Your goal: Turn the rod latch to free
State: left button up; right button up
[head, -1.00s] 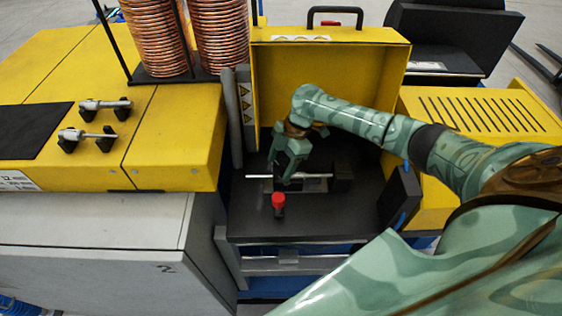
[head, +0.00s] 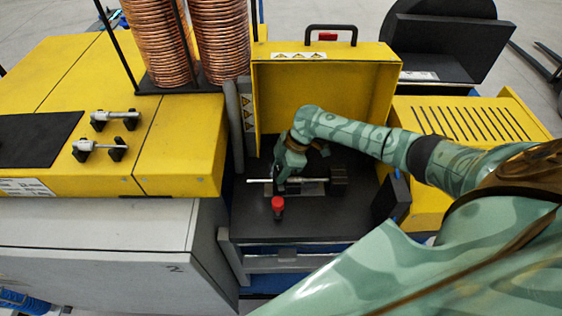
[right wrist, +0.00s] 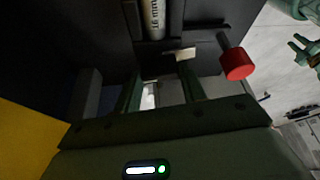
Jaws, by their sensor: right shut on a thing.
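My right gripper (head: 283,188) points down at a thin silver rod (head: 258,181) that lies across the black deck (head: 300,222) in front of the open yellow cover. It is shut on the rod latch; the wrist view shows a pale piece (right wrist: 148,97) between the fingers, with the grip partly in shadow. A silver tube marked 16 mm (right wrist: 154,18) lies beyond the fingertips. A dark block (head: 338,176) sits at the rod's right end. My left gripper is out of the head view; a small teal forked shape in the wrist view (right wrist: 304,50) looks like it.
A red knob (head: 278,203) stands just in front of the rod, and right of the fingers in the wrist view (right wrist: 237,64). The yellow cover (head: 330,90) rises behind my arm. Copper coils (head: 158,45) stand back left. The deck's front is clear.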

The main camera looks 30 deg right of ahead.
jog(key=shift+m+t+p, duration=0.4)
jog(key=shift+m+p, duration=0.6)
jog(key=shift+p, duration=0.1)
jog(key=o, duration=1)
jog(key=shift+r+h, duration=0.1)
jog(key=shift+h, duration=0.2)
jog(key=p+v, duration=0.1)
jog(key=v, duration=1.1)
jog(key=shift+p, duration=0.3)
